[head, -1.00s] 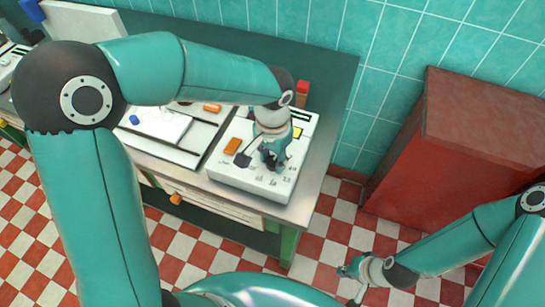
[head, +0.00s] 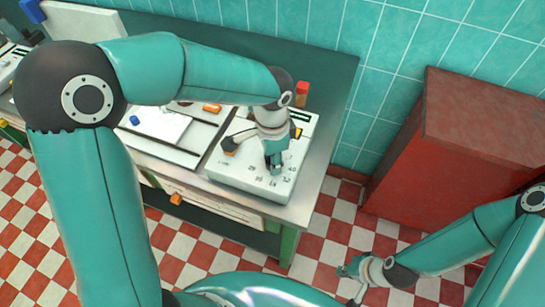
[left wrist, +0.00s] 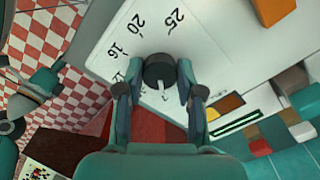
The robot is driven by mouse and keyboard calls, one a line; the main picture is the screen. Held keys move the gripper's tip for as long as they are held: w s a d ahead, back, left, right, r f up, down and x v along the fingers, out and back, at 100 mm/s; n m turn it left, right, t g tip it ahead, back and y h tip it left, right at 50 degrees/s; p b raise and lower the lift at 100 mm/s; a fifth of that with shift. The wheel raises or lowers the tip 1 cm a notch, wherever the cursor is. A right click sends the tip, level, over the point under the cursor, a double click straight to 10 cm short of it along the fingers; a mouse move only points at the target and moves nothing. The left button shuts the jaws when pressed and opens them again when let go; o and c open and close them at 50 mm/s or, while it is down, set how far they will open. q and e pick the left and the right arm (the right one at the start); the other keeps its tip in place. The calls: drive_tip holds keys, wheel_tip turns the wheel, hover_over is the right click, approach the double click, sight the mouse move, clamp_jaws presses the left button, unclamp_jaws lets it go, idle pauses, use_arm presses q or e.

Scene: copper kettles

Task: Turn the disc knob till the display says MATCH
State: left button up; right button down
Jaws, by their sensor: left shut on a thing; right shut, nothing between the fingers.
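The disc knob (left wrist: 160,70) is dark and round with a pale pointer mark. It sits on a pale instrument box (head: 226,178) with printed numbers, of which 16, 20 and 25 are readable in the left wrist view. My left gripper (head: 275,167) points down at the box and is shut on the knob, one finger on each side in the left wrist view (left wrist: 160,88). An amber display window (left wrist: 226,104) shows beside a finger; I cannot read any word on it. My right gripper (head: 347,271) is shut and empty, low over the floor, away from the box.
The box stands at the right end of a bench (head: 300,208). A red-capped block (head: 302,92) stands behind it. An orange block (head: 229,151) on the box is partly hidden by my wrist. A red cabinet (head: 455,150) stands at the right, with open checkered floor before it.

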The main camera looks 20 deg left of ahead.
use_arm(q)
drive_tip(key=shift+r, duration=0.1)
drive_tip(key=o, duration=1.2)
drive_tip(key=shift+c, duration=0.2)
wheel_tip(320, 180, up, 12)
drive_tip(key=shift+a, duration=0.1)
